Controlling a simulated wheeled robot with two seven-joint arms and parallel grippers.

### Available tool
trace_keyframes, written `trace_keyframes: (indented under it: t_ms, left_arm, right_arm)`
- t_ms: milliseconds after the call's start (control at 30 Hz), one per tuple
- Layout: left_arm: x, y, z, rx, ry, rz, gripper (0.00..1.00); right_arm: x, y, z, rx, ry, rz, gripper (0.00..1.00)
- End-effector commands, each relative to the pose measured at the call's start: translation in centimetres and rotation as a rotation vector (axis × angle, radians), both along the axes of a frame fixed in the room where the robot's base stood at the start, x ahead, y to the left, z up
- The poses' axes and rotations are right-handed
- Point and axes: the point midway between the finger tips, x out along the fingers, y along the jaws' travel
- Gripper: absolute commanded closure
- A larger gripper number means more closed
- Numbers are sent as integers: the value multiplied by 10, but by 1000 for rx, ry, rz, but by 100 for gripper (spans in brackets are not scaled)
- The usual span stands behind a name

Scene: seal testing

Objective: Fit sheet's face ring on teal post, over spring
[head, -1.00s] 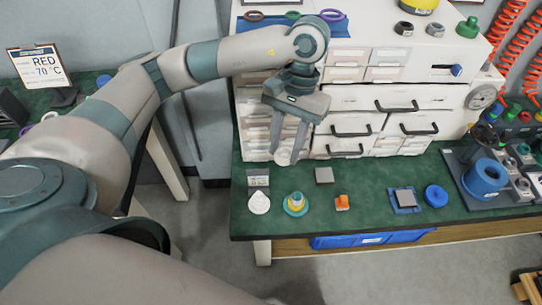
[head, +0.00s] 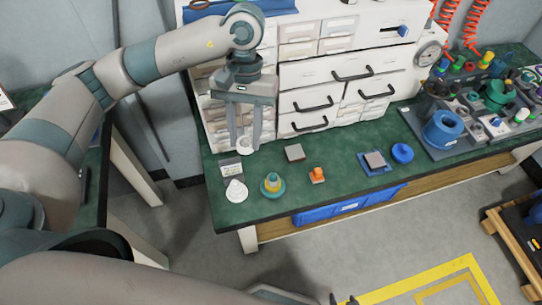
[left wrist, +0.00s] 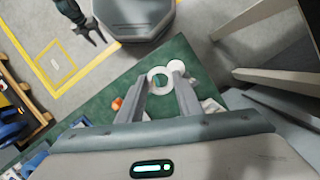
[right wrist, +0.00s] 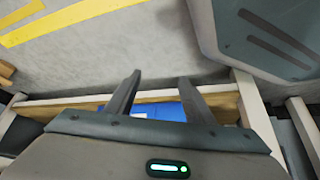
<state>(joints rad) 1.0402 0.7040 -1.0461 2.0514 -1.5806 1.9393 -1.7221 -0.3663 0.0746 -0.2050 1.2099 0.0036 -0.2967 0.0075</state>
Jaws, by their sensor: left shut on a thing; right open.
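My left gripper (head: 245,146) is shut on a pale face ring (head: 246,144), held above the green bench near its back left. The ring also shows at the fingertips in the left wrist view (left wrist: 159,78). The teal post (head: 272,187) stands upright near the bench's front left, on a round teal base with yellowish parts around it; the spring is too small to make out. The ring is apart from the post, behind and left of it. A small printed sheet (head: 231,167) stands left of the post. My right gripper (right wrist: 150,88) is open and empty, low in front of the bench.
A white cone-like piece (head: 236,191), an orange part (head: 317,175), a grey block (head: 294,153) and a blue ring (head: 402,153) sit on the bench. White drawers (head: 330,90) rise close behind. A blue bin (head: 350,205) is under the front edge.

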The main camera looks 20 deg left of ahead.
Motion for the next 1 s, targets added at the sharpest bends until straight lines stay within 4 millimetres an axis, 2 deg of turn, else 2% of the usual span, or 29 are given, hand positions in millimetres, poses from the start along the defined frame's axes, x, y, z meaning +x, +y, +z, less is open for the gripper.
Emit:
trace_keyframes:
  t_ms: [167, 500, 700, 833, 1000]
  left_arm:
    - [6, -9, -22, 1, 4, 262, 91]
    - [25, -31, -77, 2, 3, 950, 91]
    - [34, -40, -103, 0, 1, 1306, 91]
    - [37, -45, -116, -1, 2, 1476, 91]
    - [40, -48, -125, -1, 1, 1605, 91]
  right_arm:
    - [-3, 4, 1, 5, -3, 3, 52]
    - [-1, 9, 6, 16, -40, 8, 52]
    - [-1, 10, 7, 20, -54, 9, 52]
    - [3, 12, 10, 25, -71, 10, 52]
    - [5, 14, 11, 28, -78, 10, 52]
